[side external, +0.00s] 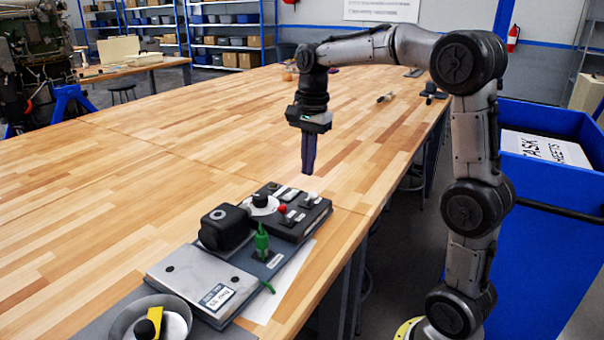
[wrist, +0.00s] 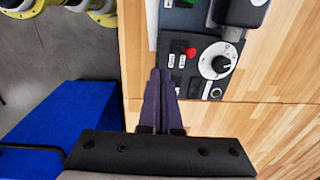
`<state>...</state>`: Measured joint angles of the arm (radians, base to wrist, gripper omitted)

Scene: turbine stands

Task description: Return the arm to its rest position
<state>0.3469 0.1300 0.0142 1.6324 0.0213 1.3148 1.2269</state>
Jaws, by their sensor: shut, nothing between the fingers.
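My gripper (side external: 308,170) hangs above the wooden table, pointing down, with its dark fingers together and nothing between them. In the wrist view the closed fingertips (wrist: 160,72) show near the table's edge, beside the control box. My arm reaches in from the right of the side view, with its upper part bent over the table. The gripper is apart from the devices below and to its left.
A black control box (side external: 292,218) with a red button and white dial, a grey device with a green plug (side external: 262,242), and a bowl (side external: 135,312) stand near the table's front edge. A blue bin (side external: 545,215) stands at the right. The table (side external: 150,180) is mostly clear.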

